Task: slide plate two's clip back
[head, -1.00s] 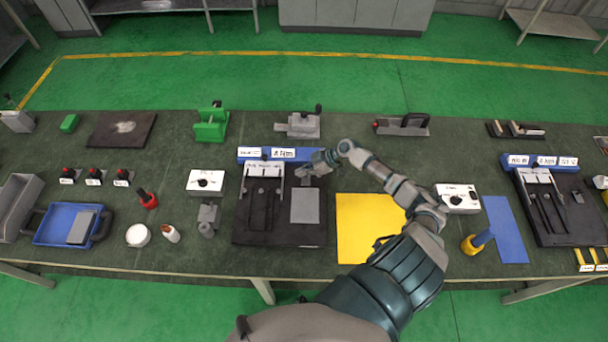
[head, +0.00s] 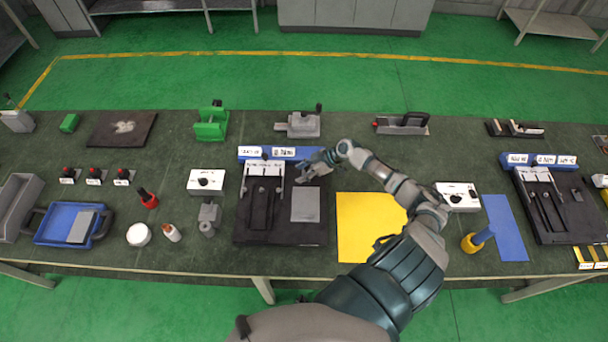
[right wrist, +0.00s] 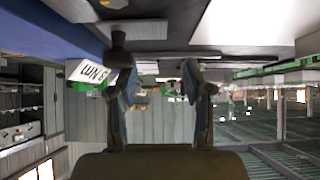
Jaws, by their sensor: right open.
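A black fixture board (head: 283,232) with a blue labelled bar (head: 292,152) along its back lies in the middle of the bench. A grey plate (head: 305,205) lies on its right half, and thin grey bars with a cross-piece (head: 264,168) are on its left half. My right gripper (head: 303,172) is over the back right of this board, behind the grey plate. In the right wrist view my right gripper (right wrist: 160,85) is open with nothing visible between its fingers. A dark knob-like part (right wrist: 118,42) is close to the left finger; I cannot tell if they touch. The clip is not clearly distinguishable.
A white label block (right wrist: 88,73) is beside the left finger. A yellow sheet (head: 362,235) lies right of the board under my arm. A grey clamp (head: 300,124) stands behind the board, and a white box (head: 205,182) is to its left.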

